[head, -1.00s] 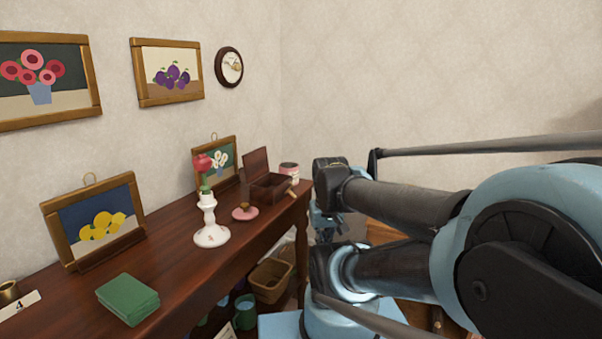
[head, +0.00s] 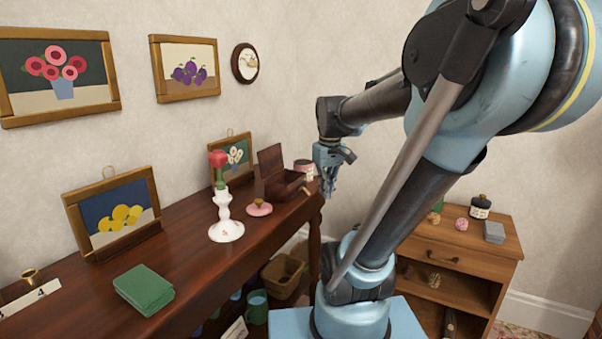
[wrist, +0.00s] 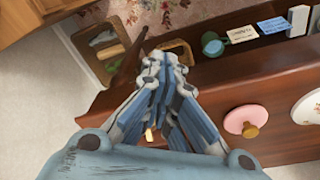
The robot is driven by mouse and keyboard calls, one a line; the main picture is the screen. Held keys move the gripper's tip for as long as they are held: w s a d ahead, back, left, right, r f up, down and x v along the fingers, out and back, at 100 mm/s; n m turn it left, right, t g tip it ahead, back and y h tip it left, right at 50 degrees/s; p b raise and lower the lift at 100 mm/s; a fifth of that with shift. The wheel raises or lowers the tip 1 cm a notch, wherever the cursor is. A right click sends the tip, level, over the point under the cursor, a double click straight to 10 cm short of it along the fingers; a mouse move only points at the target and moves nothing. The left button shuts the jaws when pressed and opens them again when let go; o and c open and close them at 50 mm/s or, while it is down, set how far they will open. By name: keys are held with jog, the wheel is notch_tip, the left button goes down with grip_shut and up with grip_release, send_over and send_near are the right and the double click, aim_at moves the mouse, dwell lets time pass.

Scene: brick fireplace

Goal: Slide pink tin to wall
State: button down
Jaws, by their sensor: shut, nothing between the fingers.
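The pink tin (head: 304,168) stands at the far right end of the long dark wooden table (head: 190,248), behind and right of an open brown box. It has a pale label and is partly hidden by the box. I cannot tell how wide the gap is between it and the wall (head: 290,60). My gripper (head: 330,190) hangs just right of the tin, past the table's end, and is shut and empty. In the wrist view, my gripper (wrist: 160,65) points down beside the table edge; the tin is not visible there.
A small wooden cabinet (head: 465,240) stands right.

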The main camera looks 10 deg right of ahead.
jog(key=w+a+r+n, duration=0.1)
jog(key=w+r+n, duration=0.15)
jog(key=w, duration=0.35)
jog(key=w+a+r+n, duration=0.1)
jog(key=w+r, duration=0.2)
jog(key=w, duration=0.4)
jog(key=n+g, duration=0.1)
jog(key=n, duration=0.2)
send_near(302, 169)
jog(key=w+f, duration=0.2)
jog(key=w, duration=0.2)
jog(key=f, duration=0.9)
jog(key=shift+d+f, duration=0.3)
jog(key=shift+f, duration=0.05)
jog(key=w+a, duration=0.4)
jog(key=a, duration=0.1)
jog(key=w+a, duration=0.4)
jog(key=a, duration=0.2)
jog(key=w+a, duration=0.5)
jog(key=a, duration=0.1)
jog(key=shift+r, duration=0.1)
